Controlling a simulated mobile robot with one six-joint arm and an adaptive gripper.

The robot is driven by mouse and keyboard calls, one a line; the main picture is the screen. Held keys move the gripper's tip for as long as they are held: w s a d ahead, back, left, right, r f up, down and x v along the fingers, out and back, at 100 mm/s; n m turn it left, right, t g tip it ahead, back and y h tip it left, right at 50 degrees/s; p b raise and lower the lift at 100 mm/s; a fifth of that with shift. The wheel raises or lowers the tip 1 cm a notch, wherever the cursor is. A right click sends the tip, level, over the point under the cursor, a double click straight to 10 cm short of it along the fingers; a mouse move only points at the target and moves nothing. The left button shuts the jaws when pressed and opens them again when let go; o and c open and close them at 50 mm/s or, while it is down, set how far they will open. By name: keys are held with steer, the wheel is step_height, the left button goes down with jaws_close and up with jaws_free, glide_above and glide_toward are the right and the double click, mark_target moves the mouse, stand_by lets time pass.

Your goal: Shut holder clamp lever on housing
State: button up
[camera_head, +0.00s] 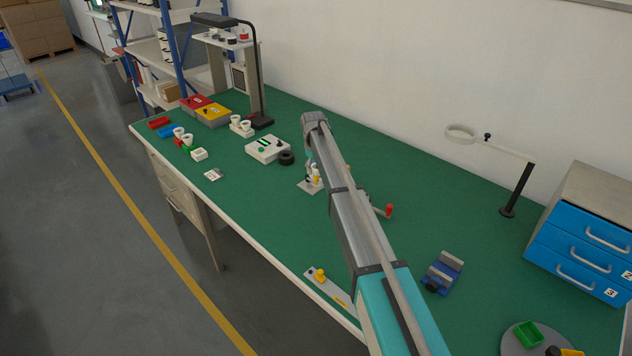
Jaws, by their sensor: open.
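My arm reaches from the bottom right up to the middle of the bench. My gripper (310,160) hangs under its far end, open, small and partly hidden by the arm. Just below it stands a small holder on a pale base plate (308,188), with a white and yellow part (316,175) on it. I cannot tell whether the gripper touches it, nor make out the clamp lever's position. To the right of the arm, a red-ended upright piece (388,210) stands on the bench, its base partly hidden by the arm.
A pale box with a green mark (268,149) and a black ring (286,158) sit behind the holder. A blue vise-like block (443,273) is at right. A plate with a yellow knob (324,279) lies at the front edge.

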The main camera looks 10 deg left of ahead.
mark_target(316, 177)
steer(key=shift+w+d+f+b, duration=0.1)
steer(key=shift+f+b, duration=1.75)
steer(key=shift+f, duration=0.35)
jaws_close()
